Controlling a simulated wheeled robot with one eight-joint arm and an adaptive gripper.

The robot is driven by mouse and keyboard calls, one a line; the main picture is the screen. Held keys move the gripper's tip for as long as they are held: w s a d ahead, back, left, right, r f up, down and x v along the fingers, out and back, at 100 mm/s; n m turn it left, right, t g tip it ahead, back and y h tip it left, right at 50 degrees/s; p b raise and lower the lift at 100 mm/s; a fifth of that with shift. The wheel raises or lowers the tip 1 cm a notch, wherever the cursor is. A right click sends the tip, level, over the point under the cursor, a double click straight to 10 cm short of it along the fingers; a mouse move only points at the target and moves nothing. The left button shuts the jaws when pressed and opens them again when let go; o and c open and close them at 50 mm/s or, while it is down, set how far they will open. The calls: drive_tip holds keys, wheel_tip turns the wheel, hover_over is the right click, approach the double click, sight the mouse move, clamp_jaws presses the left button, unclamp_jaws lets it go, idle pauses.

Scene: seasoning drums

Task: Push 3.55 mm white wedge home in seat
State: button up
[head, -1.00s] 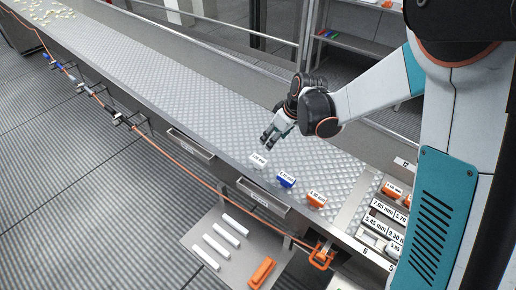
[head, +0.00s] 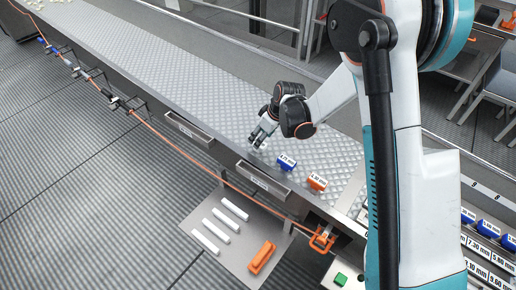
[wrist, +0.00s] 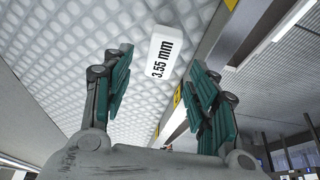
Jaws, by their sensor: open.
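The white wedge (wrist: 163,54), labelled 3.55 mm, is seen in the wrist view against the dimpled metal surface, close to an edge with yellow marks. My gripper (wrist: 158,64) is open, with a green-padded finger on either side of the picture and the wedge in the gap ahead of them. No contact between fingers and wedge can be made out. In the head view my gripper (head: 259,141) is low over the metal conveyor bed and mostly hides the wedge. The seat around the wedge is not clear.
A blue wedge (head: 287,161) and an orange wedge (head: 317,182) sit to the right along the bed's near edge. A drawer-like front (head: 262,178) is below that edge. A tray with white rods (head: 216,230) and an orange handle (head: 262,257) is lower down.

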drive_tip(key=b+x, duration=0.2)
drive_tip(key=x, duration=0.3)
drive_tip(key=shift+s+d+f+b, duration=0.1)
drive_tip(key=shift+s+f+b, duration=0.05)
drive_tip(key=shift+b, duration=0.15)
drive_tip(key=c, duration=1.2)
